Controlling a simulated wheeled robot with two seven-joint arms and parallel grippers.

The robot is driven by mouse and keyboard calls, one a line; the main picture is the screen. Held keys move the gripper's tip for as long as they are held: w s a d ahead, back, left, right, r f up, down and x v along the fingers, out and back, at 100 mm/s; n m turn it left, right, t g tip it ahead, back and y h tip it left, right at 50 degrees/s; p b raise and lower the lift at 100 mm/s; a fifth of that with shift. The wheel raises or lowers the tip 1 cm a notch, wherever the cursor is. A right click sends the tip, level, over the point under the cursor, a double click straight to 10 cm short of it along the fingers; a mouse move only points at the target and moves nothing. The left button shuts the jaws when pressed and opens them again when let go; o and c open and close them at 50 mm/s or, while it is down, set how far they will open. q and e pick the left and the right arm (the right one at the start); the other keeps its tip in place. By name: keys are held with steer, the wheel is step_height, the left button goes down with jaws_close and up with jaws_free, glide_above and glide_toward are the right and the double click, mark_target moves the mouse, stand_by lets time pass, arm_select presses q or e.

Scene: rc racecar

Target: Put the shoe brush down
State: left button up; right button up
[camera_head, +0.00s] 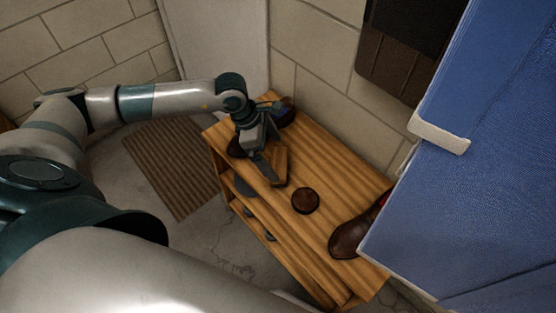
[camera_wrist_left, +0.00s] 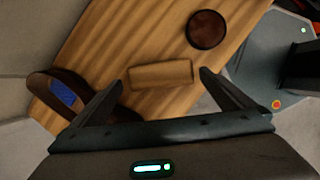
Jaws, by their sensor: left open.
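The shoe brush (camera_head: 280,163) is a light wooden block lying on the wooden bench top. In the left wrist view the brush (camera_wrist_left: 160,74) lies crosswise between the spread fingertips, with a gap at each end. My left gripper (camera_head: 269,163) is open at the brush, coming from above. In the left wrist view my left gripper (camera_wrist_left: 160,80) has both fingers apart and nothing between them touching. My right gripper is not in view.
The wooden bench (camera_head: 335,186) holds a round dark brown tin (camera_head: 305,200) and a brown shoe (camera_head: 346,239) farther right. A brown shoe with a blue insole (camera_wrist_left: 62,93) is beside the left finger. A blue hanging cloth (camera_head: 470,180) borders the right. A striped mat (camera_head: 177,163) lies on the floor.

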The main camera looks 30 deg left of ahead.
arm_select(q)
steer(key=v, duration=0.6)
steer(key=shift+r, duration=0.4)
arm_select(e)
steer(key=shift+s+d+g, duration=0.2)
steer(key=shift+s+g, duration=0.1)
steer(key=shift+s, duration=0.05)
arm_select(q)
steer(key=shift+a, duration=0.1)
